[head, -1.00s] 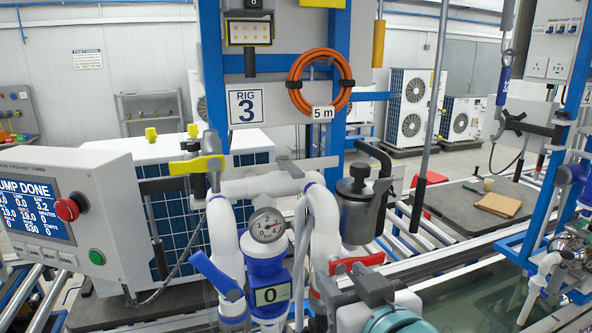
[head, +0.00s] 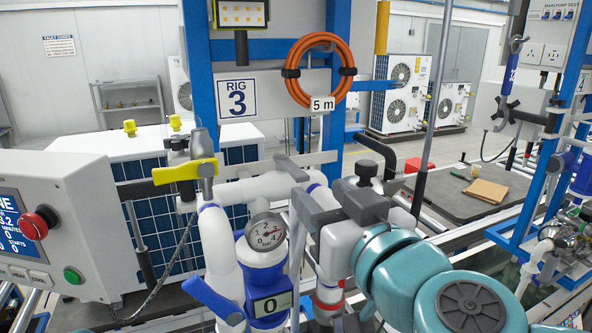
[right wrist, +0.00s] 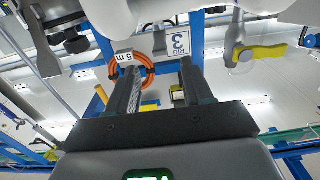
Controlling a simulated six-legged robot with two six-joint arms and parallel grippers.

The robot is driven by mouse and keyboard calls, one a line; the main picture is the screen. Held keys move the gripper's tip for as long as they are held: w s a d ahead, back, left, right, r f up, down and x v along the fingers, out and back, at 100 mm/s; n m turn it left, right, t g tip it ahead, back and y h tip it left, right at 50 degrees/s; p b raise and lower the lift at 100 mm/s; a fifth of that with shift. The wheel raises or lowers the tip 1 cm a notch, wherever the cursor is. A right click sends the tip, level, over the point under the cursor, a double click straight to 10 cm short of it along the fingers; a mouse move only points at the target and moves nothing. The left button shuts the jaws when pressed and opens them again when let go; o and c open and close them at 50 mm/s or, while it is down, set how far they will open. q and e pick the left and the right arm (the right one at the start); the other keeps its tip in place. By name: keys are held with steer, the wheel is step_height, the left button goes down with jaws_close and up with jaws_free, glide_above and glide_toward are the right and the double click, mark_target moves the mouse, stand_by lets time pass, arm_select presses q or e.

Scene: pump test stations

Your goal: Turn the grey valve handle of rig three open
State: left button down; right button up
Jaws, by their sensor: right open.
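My left gripper is out of view.
A yellow handle (head: 185,171) and a blue handle (head: 213,299) sit left of the grey one. A pressure gauge (head: 265,231) stands below. An orange hose (head: 291,93) hangs beside the rig 3 sign (head: 237,97).

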mark_target(305, 179)
steer(key=x, duration=0.9)
steer(key=shift+w+a+f, duration=0.1)
steer(key=shift+s, duration=0.2)
steer(key=shift+c, duration=0.7)
jaws_close()
